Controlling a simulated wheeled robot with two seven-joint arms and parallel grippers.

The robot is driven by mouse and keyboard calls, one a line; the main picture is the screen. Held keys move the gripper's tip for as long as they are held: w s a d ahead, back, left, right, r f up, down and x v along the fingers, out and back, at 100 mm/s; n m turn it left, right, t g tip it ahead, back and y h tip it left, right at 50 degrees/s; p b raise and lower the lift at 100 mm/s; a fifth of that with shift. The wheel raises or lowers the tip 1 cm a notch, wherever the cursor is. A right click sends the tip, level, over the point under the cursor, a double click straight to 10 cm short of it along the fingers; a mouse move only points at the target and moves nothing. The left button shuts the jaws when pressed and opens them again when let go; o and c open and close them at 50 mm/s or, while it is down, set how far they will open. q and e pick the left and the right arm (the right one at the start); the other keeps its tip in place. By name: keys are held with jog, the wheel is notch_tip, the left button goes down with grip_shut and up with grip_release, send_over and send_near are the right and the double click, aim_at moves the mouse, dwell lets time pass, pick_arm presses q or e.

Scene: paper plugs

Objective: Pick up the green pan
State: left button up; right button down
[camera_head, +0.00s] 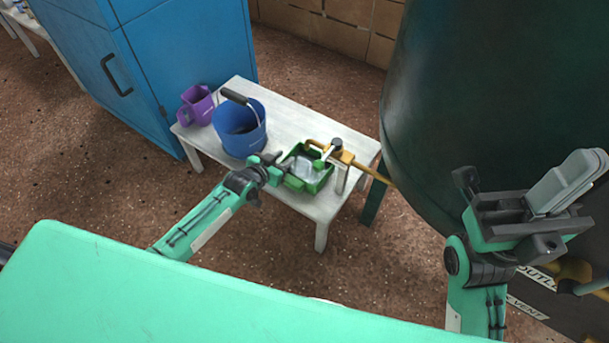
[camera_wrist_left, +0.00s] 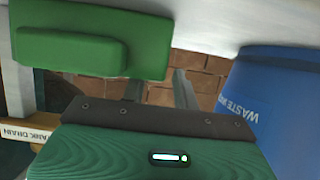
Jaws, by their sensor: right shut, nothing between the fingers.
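The green pan (camera_head: 296,184) stands on the white table's front right part, under a yellow pipe and tap, with something pale and shiny inside it. In the left wrist view the green pan (camera_wrist_left: 148,45) fills the upper left, with a raised block on its side. My left gripper (camera_head: 278,169) is right beside the pan's left side. In its wrist view its two grey fingers (camera_wrist_left: 160,88) are apart, with only brick wall showing between them. Contact with the pan cannot be told. My right gripper (camera_head: 594,162) is shut and empty, high at the right, away from the pan.
A blue bucket (camera_head: 239,130) with a black handle grip stands left of the pan, close to my left gripper. A purple jug (camera_head: 197,105) is at the table's left end. The yellow pipe (camera_head: 368,172) runs from the dark green tank (camera_head: 470,90). Bare white table (camera_head: 285,115) lies behind.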

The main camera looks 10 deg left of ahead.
pick_arm(q)
jog(key=shift+w+d+f, duration=0.1)
jog(key=shift+w+f, duration=0.05)
jog(key=shift+w, duration=0.25)
grip_shut()
